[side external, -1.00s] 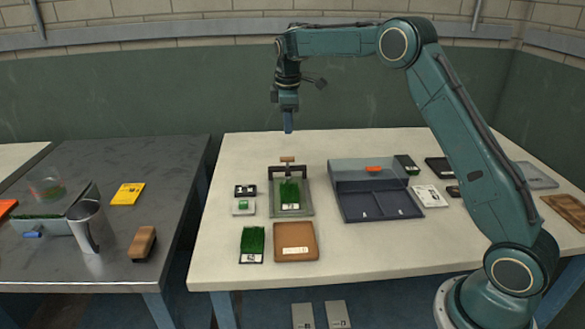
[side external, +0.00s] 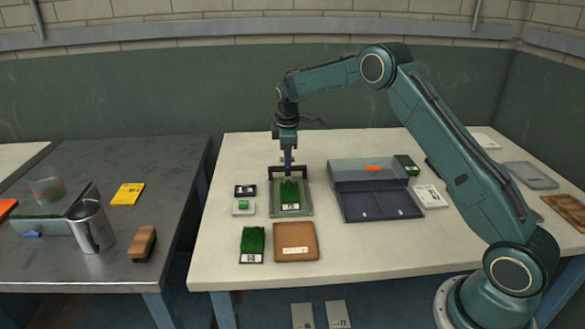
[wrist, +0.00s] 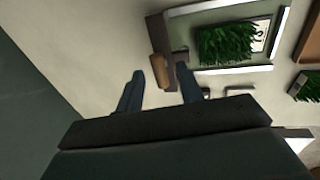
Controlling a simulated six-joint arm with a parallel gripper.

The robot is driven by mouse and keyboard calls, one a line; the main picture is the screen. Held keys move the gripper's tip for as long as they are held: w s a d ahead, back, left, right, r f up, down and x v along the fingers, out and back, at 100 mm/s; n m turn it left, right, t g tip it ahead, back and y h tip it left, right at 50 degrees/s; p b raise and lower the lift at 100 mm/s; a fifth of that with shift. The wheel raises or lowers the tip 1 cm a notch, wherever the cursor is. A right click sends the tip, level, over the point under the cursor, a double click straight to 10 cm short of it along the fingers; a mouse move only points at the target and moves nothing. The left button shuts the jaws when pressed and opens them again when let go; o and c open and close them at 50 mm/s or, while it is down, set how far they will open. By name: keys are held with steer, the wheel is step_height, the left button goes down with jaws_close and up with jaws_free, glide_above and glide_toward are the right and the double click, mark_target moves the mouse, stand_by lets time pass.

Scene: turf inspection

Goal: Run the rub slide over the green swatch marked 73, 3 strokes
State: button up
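A green turf swatch (side external: 290,191) with a white label lies in a grey tray (side external: 306,203); its number is too small to read. The dark bar of the rub slide (side external: 274,173) spans the far end of the tray. Its wooden handle (wrist: 160,71) shows in the wrist view. My gripper (side external: 288,169) is down at the handle. In the wrist view, my gripper (wrist: 160,76) is open, with the handle between or just beyond its fingertips; no grip shows. The swatch also shows in the wrist view (wrist: 228,42).
Another green swatch (side external: 252,240) and a brown board (side external: 296,253) lie in front of the tray. A blue-grey divided box (side external: 380,215) stands to the right, close by.

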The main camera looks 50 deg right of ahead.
steer(key=shift+f, duration=0.1)
jaws_close()
steer(key=shift+s+a, duration=4.35)
steer(key=shift+a, duration=0.15)
jaws_free()
